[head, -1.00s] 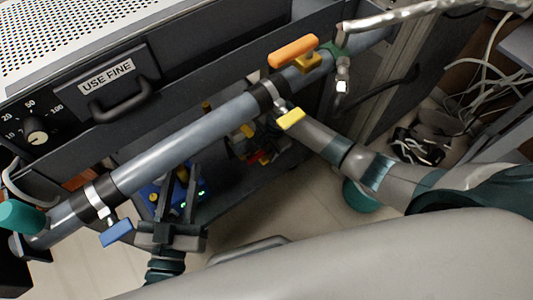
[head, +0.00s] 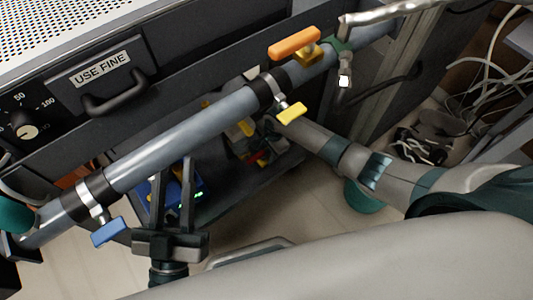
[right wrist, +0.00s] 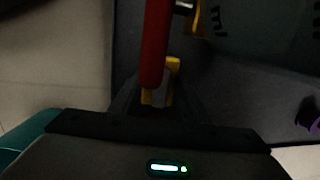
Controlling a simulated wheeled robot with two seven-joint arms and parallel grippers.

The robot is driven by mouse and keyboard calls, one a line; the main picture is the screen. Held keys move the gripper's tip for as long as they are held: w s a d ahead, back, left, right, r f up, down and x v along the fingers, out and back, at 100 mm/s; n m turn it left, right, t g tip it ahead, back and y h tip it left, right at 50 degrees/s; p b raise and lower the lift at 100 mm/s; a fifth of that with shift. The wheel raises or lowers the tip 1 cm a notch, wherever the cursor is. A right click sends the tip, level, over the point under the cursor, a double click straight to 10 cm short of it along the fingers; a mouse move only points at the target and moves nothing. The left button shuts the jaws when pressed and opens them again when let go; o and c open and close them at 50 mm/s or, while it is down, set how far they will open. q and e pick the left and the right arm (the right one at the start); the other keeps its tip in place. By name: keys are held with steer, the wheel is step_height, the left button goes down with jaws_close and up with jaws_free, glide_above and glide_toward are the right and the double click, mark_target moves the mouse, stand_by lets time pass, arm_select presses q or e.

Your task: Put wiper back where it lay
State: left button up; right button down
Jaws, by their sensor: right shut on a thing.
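The wiper (right wrist: 157,96), seen as a small yellow and pale grey piece in the right wrist view, sits between the fingertips of my right gripper (right wrist: 158,100), which is shut on it. A red bar runs down from the top of that view to the yellow piece; I cannot tell whether it belongs to the wiper. In the head view my right arm reaches in from the right and its end is hidden behind the grey pipe. My left gripper (head: 173,190) stands below the pipe, fingers up and apart, with nothing seen between them.
The grey pipe (head: 185,140) crosses in front of the machine, with orange (head: 295,43), yellow (head: 290,114) and blue (head: 108,232) valve handles. A dark lower shelf (head: 262,185) holds coloured items. A teal bin (head: 364,196) and loose cables (head: 480,75) lie right.

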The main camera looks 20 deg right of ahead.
mark_target(269, 152)
steer(key=shift+f, duration=0.1)
arm_select(q)
steer(key=shift+s+r, duration=0.15)
steer(key=shift+r, duration=0.1)
arm_select(e)
steer(key=c, duration=1)
jaws_free()
steer(key=shift+r, duration=0.35)
steer(key=r+p, duration=0.2)
steer(key=r, duration=0.3)
steer(key=shift+s+d+r+p, duration=0.25)
steer(key=shift+d+p, duration=0.1)
steer(key=shift+p, duration=0.05)
arm_select(q)
steer(key=w+a+f+g+y, duration=0.1)
steer(key=w+f+g+y, duration=0.1)
steer(key=f+g, duration=0.4)
steer(key=shift+w+f, duration=0.5)
steer(key=shift+f, duration=1.85)
arm_select(e)
steer(key=shift+d+r, duration=0.1)
steer(key=shift+r, duration=0.55)
